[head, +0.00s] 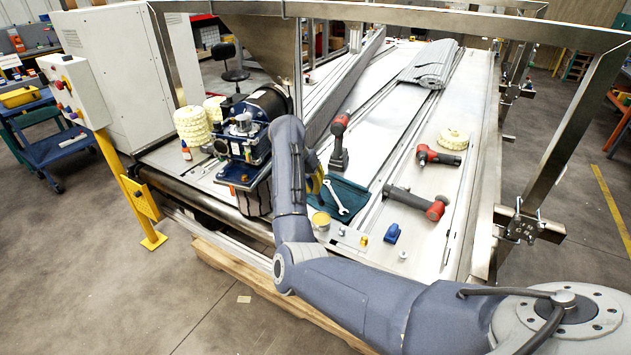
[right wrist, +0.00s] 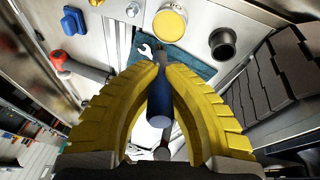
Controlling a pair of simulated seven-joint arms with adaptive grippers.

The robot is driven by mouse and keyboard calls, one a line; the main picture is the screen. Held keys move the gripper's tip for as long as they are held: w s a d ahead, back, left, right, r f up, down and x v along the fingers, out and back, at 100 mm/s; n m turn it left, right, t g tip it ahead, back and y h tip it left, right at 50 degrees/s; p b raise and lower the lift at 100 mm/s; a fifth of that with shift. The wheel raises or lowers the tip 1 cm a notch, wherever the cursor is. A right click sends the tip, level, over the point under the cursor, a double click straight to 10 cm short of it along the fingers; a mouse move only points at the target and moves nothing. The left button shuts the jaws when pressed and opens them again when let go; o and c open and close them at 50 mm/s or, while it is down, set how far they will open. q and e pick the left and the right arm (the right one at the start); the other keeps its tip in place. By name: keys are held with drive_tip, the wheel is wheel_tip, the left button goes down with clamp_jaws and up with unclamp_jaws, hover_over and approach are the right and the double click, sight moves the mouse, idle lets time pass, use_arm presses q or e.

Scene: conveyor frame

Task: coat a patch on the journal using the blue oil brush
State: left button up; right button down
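My right gripper (right wrist: 160,75) has its yellow fingers closed around the blue oil brush (right wrist: 159,102), whose blue handle lies between the fingertips. The brush's far end is near the teal cloth (right wrist: 190,62); I cannot tell whether it touches. A metal roller (head: 205,196) runs along the frame's near edge; I cannot tell for sure which surface is the journal. My left gripper is not in view.
A wrench (head: 337,197) lies on the cloth, with a yellow-topped tin (head: 321,221) close by. A blue motor unit (head: 246,142) stands left of my forearm. Red-and-black power tools (head: 437,156) and a blue block (head: 391,233) lie to the right. A black cup (right wrist: 222,43) shows in the wrist view.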

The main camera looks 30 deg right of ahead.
drive_tip(key=shift+f, duration=2.7)
drive_tip(key=shift+f, duration=0.65)
drive_tip(key=shift+r, duration=0.15)
drive_tip(key=shift+r, duration=3.4)
